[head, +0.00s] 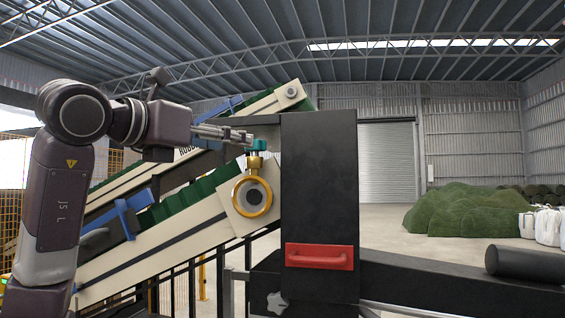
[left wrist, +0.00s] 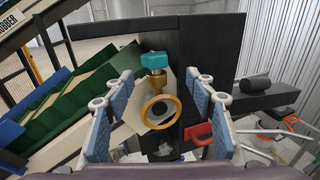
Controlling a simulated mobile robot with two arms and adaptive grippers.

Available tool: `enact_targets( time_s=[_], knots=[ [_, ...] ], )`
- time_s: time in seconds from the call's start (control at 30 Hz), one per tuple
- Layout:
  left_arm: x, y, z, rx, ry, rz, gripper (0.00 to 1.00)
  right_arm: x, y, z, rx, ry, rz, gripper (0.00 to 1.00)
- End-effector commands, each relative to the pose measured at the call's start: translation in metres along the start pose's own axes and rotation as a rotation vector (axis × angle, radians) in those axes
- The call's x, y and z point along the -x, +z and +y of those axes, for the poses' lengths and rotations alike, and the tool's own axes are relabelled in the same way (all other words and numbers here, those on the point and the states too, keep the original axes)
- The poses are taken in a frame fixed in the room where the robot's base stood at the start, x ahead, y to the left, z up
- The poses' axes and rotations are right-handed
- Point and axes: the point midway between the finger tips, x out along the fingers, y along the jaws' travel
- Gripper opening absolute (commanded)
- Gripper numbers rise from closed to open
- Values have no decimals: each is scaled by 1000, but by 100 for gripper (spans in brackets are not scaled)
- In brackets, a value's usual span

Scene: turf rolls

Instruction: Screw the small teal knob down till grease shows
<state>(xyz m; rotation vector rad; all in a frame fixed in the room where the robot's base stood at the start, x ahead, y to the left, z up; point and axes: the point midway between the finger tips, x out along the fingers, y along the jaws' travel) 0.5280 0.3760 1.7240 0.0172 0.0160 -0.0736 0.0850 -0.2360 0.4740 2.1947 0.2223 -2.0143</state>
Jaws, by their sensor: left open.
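The small teal knob (head: 259,145) sits on a brass stem above a brass ring (head: 252,197) at the upper end of the conveyor, just left of the black upright housing. In the left wrist view the knob (left wrist: 155,60) is upright, above the brass ring (left wrist: 160,122). My left gripper (head: 245,135) reaches in from the left beside the knob. The left wrist view shows its two blue-padded fingers (left wrist: 160,85) wide apart and empty, with the knob in line with the gap and beyond the tips. I see no grease. My right gripper is in neither view.
The black housing (head: 320,190) with a red handle (head: 319,257) stands close to the right of the knob. Conveyor belts with green turf (head: 180,208) slope up from the left. A black roller (head: 525,263) lies at right. Floor beyond is open before a green heap (head: 465,210).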

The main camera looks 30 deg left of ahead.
Motion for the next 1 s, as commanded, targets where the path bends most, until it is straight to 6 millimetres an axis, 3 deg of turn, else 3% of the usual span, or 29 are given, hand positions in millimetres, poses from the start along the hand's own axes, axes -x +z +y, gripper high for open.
enact_targets(
  time_s=[0.13, 0.6, 0.93, 1.0],
  knots=[
    [-1, 4, 5, 17, 33, -18, 51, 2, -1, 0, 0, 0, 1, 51],
    [-67, 5, 7, 16, 30, -15, 51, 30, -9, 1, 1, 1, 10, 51],
    [-72, 3, 7, 15, 29, -16, 51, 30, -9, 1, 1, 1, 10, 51],
    [-72, 3, 7, 15, 29, -16, 45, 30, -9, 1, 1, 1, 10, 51]
  ],
)
